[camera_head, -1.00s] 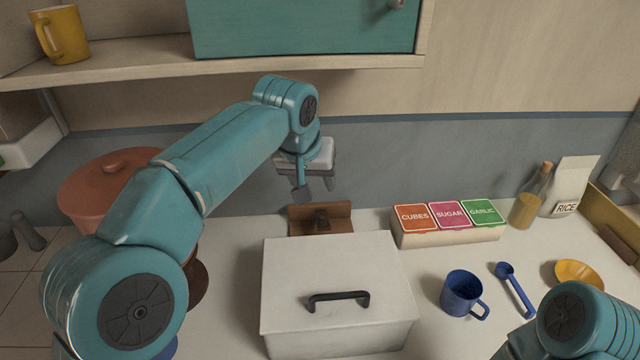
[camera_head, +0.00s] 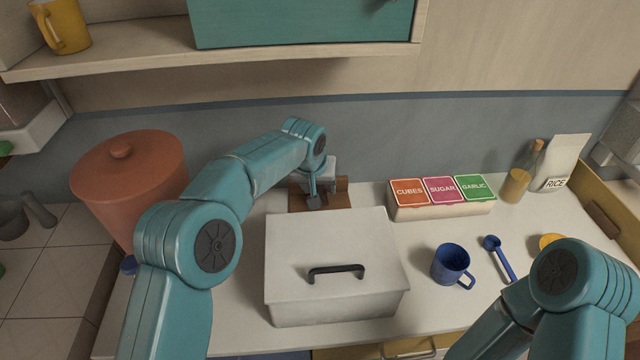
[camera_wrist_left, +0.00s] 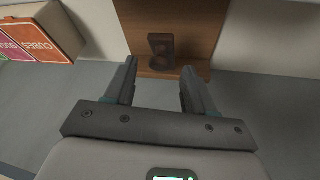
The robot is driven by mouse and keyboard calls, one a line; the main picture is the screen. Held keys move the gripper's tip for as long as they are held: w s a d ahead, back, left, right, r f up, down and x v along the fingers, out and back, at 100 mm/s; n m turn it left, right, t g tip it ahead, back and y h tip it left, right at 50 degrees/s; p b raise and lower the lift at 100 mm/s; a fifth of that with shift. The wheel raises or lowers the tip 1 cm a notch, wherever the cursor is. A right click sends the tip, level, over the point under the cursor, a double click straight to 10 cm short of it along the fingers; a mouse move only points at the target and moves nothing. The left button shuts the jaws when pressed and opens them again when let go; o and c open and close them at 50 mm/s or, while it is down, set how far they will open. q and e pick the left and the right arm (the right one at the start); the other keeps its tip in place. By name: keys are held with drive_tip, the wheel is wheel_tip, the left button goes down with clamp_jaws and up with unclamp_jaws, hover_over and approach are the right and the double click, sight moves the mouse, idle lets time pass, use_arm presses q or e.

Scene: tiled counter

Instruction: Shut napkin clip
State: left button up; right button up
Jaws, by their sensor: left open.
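The brown wooden napkin holder (camera_head: 343,193) stands at the back of the counter behind a white lidded box. In the left wrist view the holder's wood (camera_wrist_left: 203,30) fills the top middle, and a dark clip (camera_wrist_left: 161,45) with two rounded openings lies on it. My left gripper (camera_head: 318,199) is at the holder and partly covers it in the head view. In the left wrist view its two fingers (camera_wrist_left: 158,70) are apart with nothing between them, and the clip lies just beyond their tips. Whether the fingers touch the wood I cannot tell. My right gripper is out of view.
The white box (camera_head: 335,240) with a black handle stands in front of the holder. A packet box (camera_head: 440,210) stands to the right. A red-brown pot (camera_head: 130,180) is at left.

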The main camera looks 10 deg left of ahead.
use_arm(q)
drive_tip(key=shift+x, duration=0.8)
clamp_jaws()
drive_tip(key=shift+f+b, duration=0.2)
drive_tip(key=shift+b, duration=0.15)
drive_tip(key=f+t+b, duration=0.1)
drive_tip(key=b, duration=0.4)
drive_tip(key=shift+s+b, duration=0.35)
drive_tip(key=shift+s+d+r+t+b, duration=0.1)
drive_tip(key=shift+t+b, duration=0.2)
drive_tip(key=shift+b, duration=0.05)
drive_tip(key=shift+r, duration=0.1)
